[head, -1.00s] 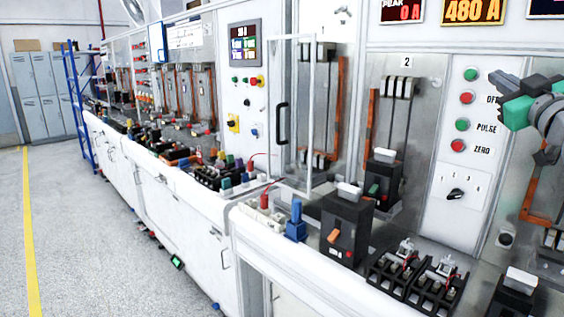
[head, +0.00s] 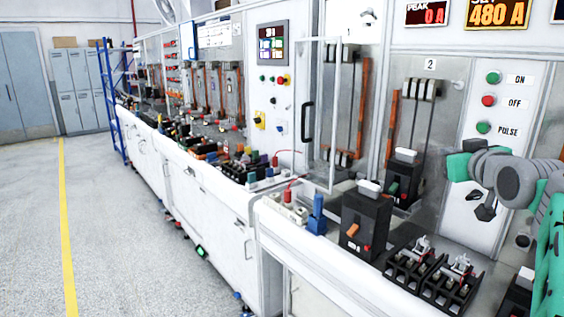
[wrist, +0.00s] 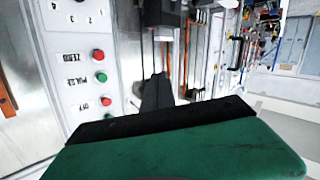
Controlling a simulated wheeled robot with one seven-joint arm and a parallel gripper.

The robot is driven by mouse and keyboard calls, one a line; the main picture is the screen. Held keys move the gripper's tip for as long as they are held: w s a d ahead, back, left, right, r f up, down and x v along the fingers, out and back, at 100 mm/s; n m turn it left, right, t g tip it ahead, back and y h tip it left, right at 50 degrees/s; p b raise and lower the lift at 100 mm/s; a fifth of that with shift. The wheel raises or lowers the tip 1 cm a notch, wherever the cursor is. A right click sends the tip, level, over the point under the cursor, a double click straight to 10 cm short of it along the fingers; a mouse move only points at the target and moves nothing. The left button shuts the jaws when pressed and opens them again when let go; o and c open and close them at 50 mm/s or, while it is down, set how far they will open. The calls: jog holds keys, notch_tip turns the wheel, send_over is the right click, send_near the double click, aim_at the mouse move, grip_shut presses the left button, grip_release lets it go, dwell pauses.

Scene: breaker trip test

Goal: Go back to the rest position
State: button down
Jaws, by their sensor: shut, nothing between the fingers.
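My gripper (head: 458,167) is at the right of the head view, in front of the white push-button panel (head: 482,148). Its green and dark end points left, and it holds nothing. It hides the lower part of that panel. In the wrist view, my gripper (wrist: 165,120) shows as a wide green block with a black front edge, shut and empty. The button panel (wrist: 92,85) is to its left there, apart from it. The rest position itself is not marked in either view.
A black breaker (head: 365,222) with an orange lever stands on the white bench (head: 290,232), with a blue clamp (head: 317,215) beside it. Black fuse holders (head: 435,275) lie further right. A glazed door frame (head: 334,110) stands behind. Open floor (head: 150,250) lies left.

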jog(key=s+a+f+g+y+p, duration=0.1)
jog(key=s+a+f+g, duration=0.3)
jog(key=a+f, duration=0.6)
jog(key=s+a+f+g+y+p, duration=0.1)
jog(key=s+a+f+g, duration=0.2)
jog(key=a+f, duration=0.6)
jog(key=s+a+f+g, duration=0.2)
jog(key=s+f+g, duration=0.1)
jog(key=s+f, duration=0.4)
jog(key=s+a+f+g, duration=0.2)
jog(key=s+a+f, duration=0.1)
jog(key=s+f, duration=0.5)
jog(key=shift+s+f+m+g+p, duration=0.3)
jog(key=shift+s+g, duration=0.1)
jog(key=shift+s, duration=0.1)
